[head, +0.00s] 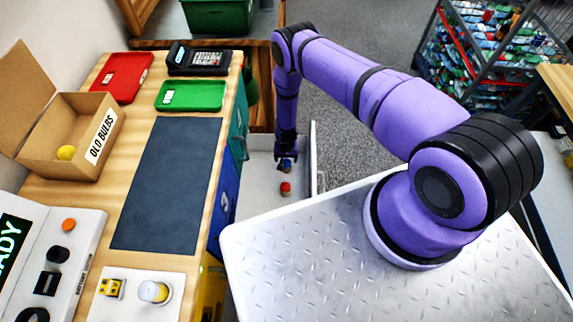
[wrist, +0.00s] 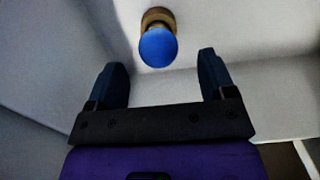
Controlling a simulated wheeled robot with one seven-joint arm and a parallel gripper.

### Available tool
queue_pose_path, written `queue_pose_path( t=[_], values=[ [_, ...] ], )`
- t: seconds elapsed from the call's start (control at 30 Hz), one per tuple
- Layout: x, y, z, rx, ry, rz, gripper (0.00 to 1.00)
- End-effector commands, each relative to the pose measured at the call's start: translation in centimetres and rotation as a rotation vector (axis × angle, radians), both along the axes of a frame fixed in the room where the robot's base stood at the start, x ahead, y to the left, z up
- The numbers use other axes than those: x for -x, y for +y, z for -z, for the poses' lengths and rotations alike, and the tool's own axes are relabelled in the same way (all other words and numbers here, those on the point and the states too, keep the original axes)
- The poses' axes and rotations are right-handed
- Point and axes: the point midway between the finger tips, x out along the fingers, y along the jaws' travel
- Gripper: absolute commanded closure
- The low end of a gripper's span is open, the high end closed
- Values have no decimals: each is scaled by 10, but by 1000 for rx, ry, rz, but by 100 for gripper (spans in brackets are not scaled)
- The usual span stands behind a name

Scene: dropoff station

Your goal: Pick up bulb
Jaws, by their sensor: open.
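A blue bulb (wrist: 158,47) with a tan base lies near a corner of a white bin. In the wrist view it is just beyond my open gripper (wrist: 162,68), roughly centred between the two fingertips and apart from them. In the head view my gripper (head: 287,157) points down into the white bin (head: 262,207), and the blue bulb there is small and mostly hidden by it. A red bulb (head: 286,188) lies in the bin nearer the robot. A yellow bulb (head: 66,152) sits in the cardboard box labelled OLD BULBS (head: 60,170).
The bin's walls stand close around my gripper. The wooden counter (head: 187,98) to the left holds red (head: 122,70) and green (head: 190,96) trays, a dark mat (head: 170,185), a card terminal (head: 199,59) and a button panel (head: 48,250). A wire cage (head: 490,50) stands at upper right.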

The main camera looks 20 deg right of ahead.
Motion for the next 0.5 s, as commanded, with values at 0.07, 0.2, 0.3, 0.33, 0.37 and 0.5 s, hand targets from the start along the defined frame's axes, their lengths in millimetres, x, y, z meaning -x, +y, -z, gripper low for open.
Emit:
queue_pose_path(
  t=[0.07, 0.2, 0.3, 0.33, 0.37, 0.5],
  values=[
    [2, -1, 11, 1, 1, 0, 24],
    [1, -2, 30, 0, 0, 0, 24],
    [2, -2, 40, 1, 1, 0, 24],
    [1, -2, 41, 1, 0, 0, 24],
    [1, -2, 43, 0, 0, 0, 24],
    [1, -2, 45, 0, 0, 0, 24]
  ],
)
